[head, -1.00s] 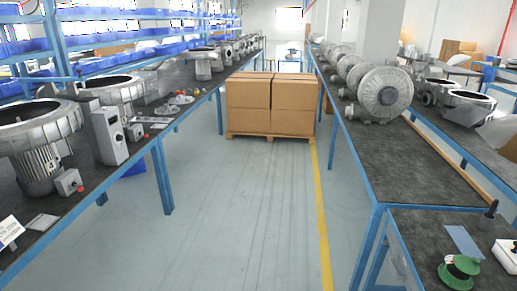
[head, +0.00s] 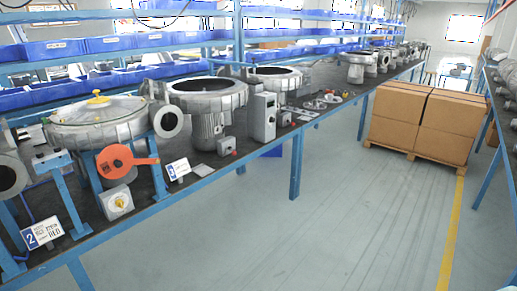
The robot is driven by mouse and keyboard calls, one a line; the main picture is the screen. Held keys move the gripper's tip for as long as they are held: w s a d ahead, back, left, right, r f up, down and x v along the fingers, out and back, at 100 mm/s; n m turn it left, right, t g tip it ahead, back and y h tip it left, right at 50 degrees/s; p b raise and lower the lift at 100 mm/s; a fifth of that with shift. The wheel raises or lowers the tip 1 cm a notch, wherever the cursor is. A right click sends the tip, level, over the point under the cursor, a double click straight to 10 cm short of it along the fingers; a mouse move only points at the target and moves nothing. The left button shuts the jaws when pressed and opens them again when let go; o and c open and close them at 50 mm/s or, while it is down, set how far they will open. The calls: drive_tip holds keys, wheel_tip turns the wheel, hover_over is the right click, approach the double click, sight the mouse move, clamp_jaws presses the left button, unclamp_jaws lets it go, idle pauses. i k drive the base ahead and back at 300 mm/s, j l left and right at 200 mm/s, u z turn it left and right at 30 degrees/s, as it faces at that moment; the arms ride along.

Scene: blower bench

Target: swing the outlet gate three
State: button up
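An orange disc with a short arm reaching right (head: 115,162), which looks like an outlet gate, stands at the front of the left bench. It is left of and below a round grey outlet (head: 168,121) and appears clear of its opening. The outlet belongs to a blower (head: 95,130) with a clear lid and a yellow knob on top. A small sign (head: 178,169) stands right of the disc; its number is too small to read surely. A sign marked 2 (head: 42,232) stands at the lower left. My gripper is not in view.
A grey switch box with a yellow knob (head: 117,202) sits below the disc. Open-topped motors (head: 205,100) and a tall control box (head: 262,116) stand farther along the bench. Cartons on a pallet (head: 425,120) are at right. The grey floor (head: 350,220) between is clear.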

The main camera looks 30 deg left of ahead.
sight(115, 160)
drive_tip(key=u, duration=0.4)
drive_tip(key=l+u, duration=0.15)
drive_tip(key=u, duration=0.7)
drive_tip(key=k, duration=0.05)
